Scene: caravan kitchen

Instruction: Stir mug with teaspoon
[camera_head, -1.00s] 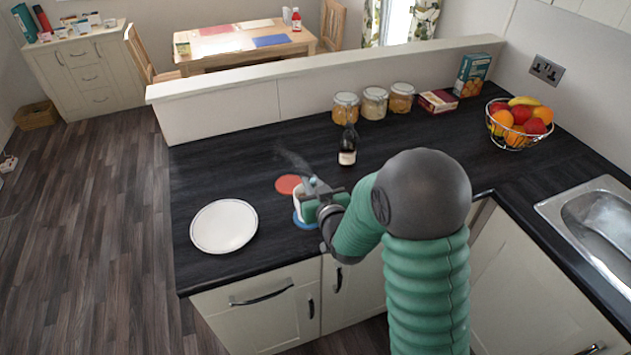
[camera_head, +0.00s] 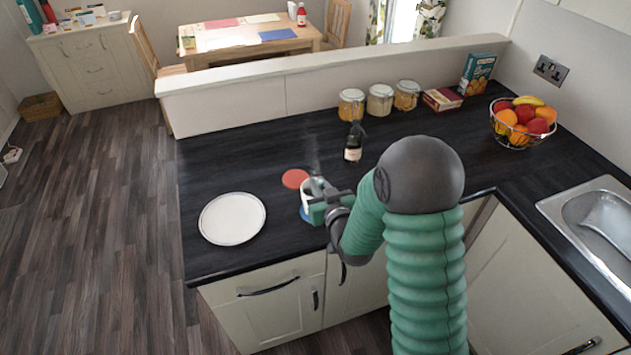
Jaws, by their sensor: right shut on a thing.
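A white mug (camera_head: 305,197) stands on a blue coaster (camera_head: 304,215) on the dark worktop, with faint steam above it. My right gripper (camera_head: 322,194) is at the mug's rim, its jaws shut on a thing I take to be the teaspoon. The teaspoon itself is too small and too covered by the gripper to make out. The gripper and arm hide the right side of the mug. My left gripper does not show.
A red coaster (camera_head: 295,179) lies just behind the mug. A white plate (camera_head: 232,219) lies to the left. A dark bottle (camera_head: 354,142) stands behind the gripper. Several jars (camera_head: 380,100), a fruit basket (camera_head: 523,123) and a sink (camera_head: 600,220) are farther off.

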